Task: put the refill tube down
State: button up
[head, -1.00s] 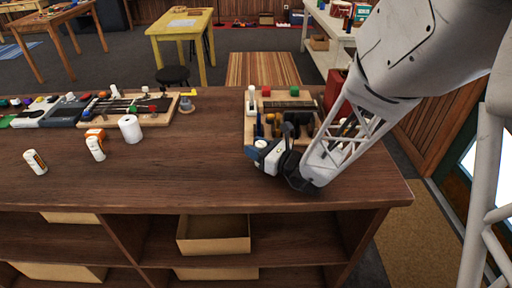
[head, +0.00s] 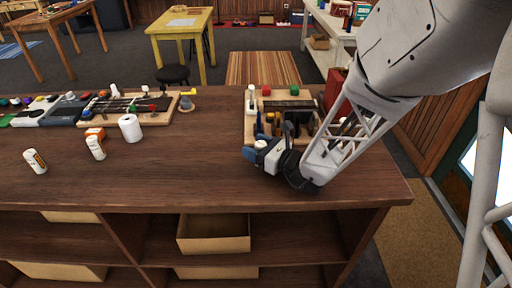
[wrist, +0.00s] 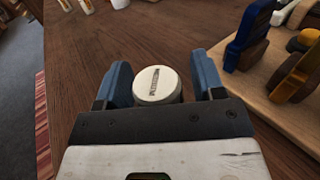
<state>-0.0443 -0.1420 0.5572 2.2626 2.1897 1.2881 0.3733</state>
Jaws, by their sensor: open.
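The refill tube (wrist: 157,86), a round white piece with small dark print on its top, sits between my fingers in the wrist view. It looks upright on the brown counter, but its base is hidden. My gripper (wrist: 163,82) is open, with one blue finger on each side of the tube. A gap shows between the tube and the right finger; the left finger is very close to it, and I cannot tell if they touch. In the head view my gripper (head: 262,156) is low over the counter, with the tube's white top (head: 260,145) just showing.
A wooden tool board (head: 251,126) lies right behind my gripper, with upright tools close to the fingers. The counter (head: 180,175) between is clear.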

jog(key=shift+v, duration=6)
jog(key=shift+a+r, duration=0.1)
jog(key=shift+s+a+r+n+g, duration=0.25)
jog(key=shift+s+a+n+g, duration=0.15)
jog(key=shift+n+g, duration=0.15)
jog(key=s+a+r+n+g, duration=0.1)
jog(key=n, duration=0.1)
jog(key=s+a+n+g, duration=0.1)
jog(key=s+n+g, duration=0.1)
jog(key=s+a+r+n+g, duration=0.1)
jog(key=s+n+g, duration=0.1)
jog(key=shift+s+r, duration=0.15)
jog(key=shift+r, duration=0.15)
jog(key=s+d+r+n+g+h, duration=0.2)
jog(key=s+n+h, duration=0.2)
jog(key=s+n, duration=0.15)
jog(key=s+d+r+n+g+h, duration=0.2)
jog(key=s+n+g+h, duration=0.15)
jog(key=s+n, duration=0.2)
jog(key=s+d+r+n+t+h, duration=0.2)
jog(key=d+r+n+t+h, duration=0.1)
jog(key=d+r+n+h, duration=0.2)
jog(key=shift+s+d+r+n+t+h, duration=0.15)
jog(key=shift+d+r+n+t+h, duration=0.15)
jog(key=shift+d+n+h, duration=0.8)
